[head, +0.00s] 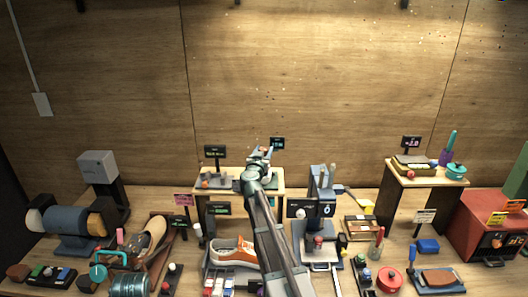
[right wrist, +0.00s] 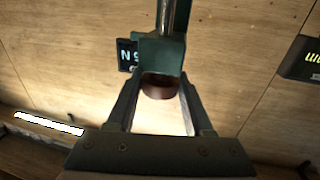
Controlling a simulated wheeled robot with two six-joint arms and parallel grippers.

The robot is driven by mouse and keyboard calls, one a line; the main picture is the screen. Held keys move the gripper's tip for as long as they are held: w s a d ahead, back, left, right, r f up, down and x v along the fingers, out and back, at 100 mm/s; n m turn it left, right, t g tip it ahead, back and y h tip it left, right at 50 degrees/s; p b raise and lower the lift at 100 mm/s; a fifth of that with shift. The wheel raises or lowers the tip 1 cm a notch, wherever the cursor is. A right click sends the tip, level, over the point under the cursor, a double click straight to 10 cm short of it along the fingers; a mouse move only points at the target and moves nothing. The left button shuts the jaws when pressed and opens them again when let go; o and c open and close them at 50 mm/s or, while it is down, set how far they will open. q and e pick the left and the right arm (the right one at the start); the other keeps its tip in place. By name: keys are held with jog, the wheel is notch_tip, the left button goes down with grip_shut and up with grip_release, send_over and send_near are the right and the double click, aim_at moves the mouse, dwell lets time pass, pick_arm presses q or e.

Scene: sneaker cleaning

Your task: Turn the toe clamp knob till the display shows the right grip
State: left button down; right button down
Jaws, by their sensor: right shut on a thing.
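My right gripper (head: 262,155) reaches up to the small raised wooden stand at the back middle. In the right wrist view its fingers (right wrist: 158,98) are shut on a dark brown round knob (right wrist: 158,90), which sits below a teal clamp body (right wrist: 162,55). In the head view the arm and gripper hide the knob. A small black display (right wrist: 127,55) beside the clamp shows pale characters, seemingly upside down, like a 5 and an N; part may be hidden. The same display (head: 277,143) is too small to read in the head view. My left gripper is not in view.
Another black display (head: 215,151) stands on the left of the wooden stand (head: 225,190). An orange and white sneaker (head: 233,251) lies in front. Tools crowd the bench on both sides. A raised shelf (head: 405,178) stands at right.

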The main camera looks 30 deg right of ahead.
jog(key=m+g+h, duration=0.1)
jog(key=g, duration=0.1)
jog(key=m+g+h, duration=0.3)
jog(key=m+g, duration=0.1)
jog(key=g, duration=0.1)
jog(key=shift+w+h, duration=0.3)
jog(key=shift+h, duration=0.1)
jog(key=shift+s+m+g+h, duration=0.15)
jog(key=shift+m+g+h, duration=0.15)
jog(key=shift+m+g, duration=1.1)
jog(key=shift+s+m+g+h, duration=0.1)
jog(key=shift+m+g+h, duration=0.2)
jog(key=shift+m+g, duration=1.05)
jog(key=shift+n+g, duration=0.35)
jog(key=shift+g, duration=0.3)
jog(key=shift+c, duration=1.5)
grip_release()
jog(key=a, duration=1.3)
jog(key=shift+a, duration=0.4)
